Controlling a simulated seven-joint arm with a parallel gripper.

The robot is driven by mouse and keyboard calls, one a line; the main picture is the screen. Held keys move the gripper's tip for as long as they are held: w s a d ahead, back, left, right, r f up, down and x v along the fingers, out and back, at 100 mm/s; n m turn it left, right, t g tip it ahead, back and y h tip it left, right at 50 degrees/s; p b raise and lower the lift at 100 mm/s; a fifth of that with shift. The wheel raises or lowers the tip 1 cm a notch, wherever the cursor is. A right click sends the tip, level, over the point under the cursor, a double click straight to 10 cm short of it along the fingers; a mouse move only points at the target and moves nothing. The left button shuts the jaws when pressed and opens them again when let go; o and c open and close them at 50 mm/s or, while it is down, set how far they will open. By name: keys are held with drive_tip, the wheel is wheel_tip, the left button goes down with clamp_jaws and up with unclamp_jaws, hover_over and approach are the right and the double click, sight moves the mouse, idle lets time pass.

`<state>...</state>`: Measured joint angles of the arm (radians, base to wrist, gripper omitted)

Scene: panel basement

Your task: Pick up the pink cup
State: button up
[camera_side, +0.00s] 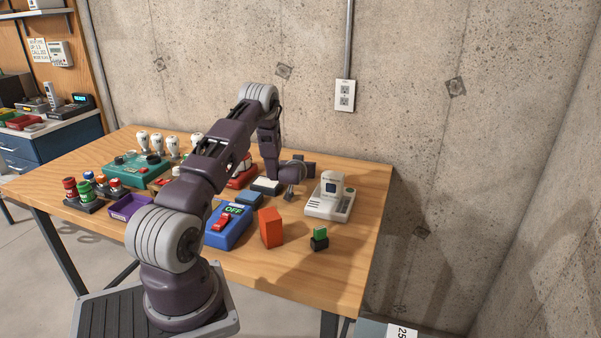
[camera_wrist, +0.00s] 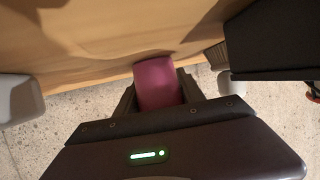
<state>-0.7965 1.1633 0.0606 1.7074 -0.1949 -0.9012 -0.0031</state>
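The pink cup (camera_wrist: 157,84) shows in the middle of the wrist view, between the two dark fingers of my gripper (camera_wrist: 157,97). One finger is on each side, with no clear gap to the cup. I cannot tell whether they press on it or whether it is lifted. In the side view my gripper (camera_side: 290,190) points down at the back right part of the table. The pink cup cannot be made out there.
A white device with a white cup-like thing (camera_side: 331,184) stands to the right of my gripper. A red-orange block (camera_side: 270,228), a small green-and-black block (camera_side: 319,238) and a blue switch box (camera_side: 228,228) stand in front. The wooden table (camera_side: 350,255) has free room at front right.

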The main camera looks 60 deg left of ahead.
drive_tip(key=c, duration=0.7)
